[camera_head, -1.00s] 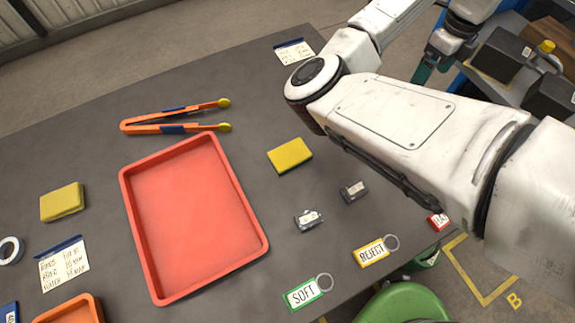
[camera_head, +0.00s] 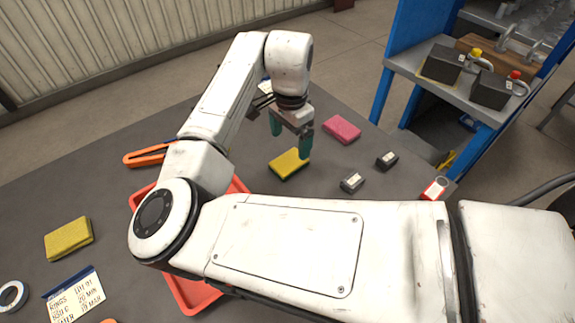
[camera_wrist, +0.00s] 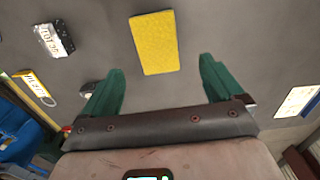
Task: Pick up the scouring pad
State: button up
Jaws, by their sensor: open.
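A yellow rectangular pad (camera_head: 288,164) lies flat on the grey table, right of the red tray. It also shows at the top middle of the wrist view (camera_wrist: 154,42). A similar yellow pad (camera_head: 68,239) lies at the table's left, and a pink pad (camera_head: 342,129) lies to the right of the nearer one. I cannot tell by look alone which one is the scouring pad. My gripper (camera_head: 291,140) has green fingers, spread apart and empty, above the table by the nearer yellow pad. In the wrist view my gripper (camera_wrist: 158,72) has that pad ahead, between its finger lines.
My arm covers much of the red tray (camera_head: 190,294). Small dark labelled blocks (camera_head: 352,181) and a red tag (camera_head: 435,188) lie to the right. Orange tongs (camera_head: 147,156) lie at the back left. A blue-framed shelf (camera_head: 400,62) stands beyond the table.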

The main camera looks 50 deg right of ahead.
aim_at(291, 160)
jog(key=shift+s+f+p, duration=0.2)
jog(key=shift+f+p, duration=0.15)
jog(key=shift+f, duration=3)
jog(key=shift+c, duration=0.4)
jog(key=c, duration=1.1)
jog(key=shift+o, duration=0.2)
jog(key=shift+r, duration=0.1)
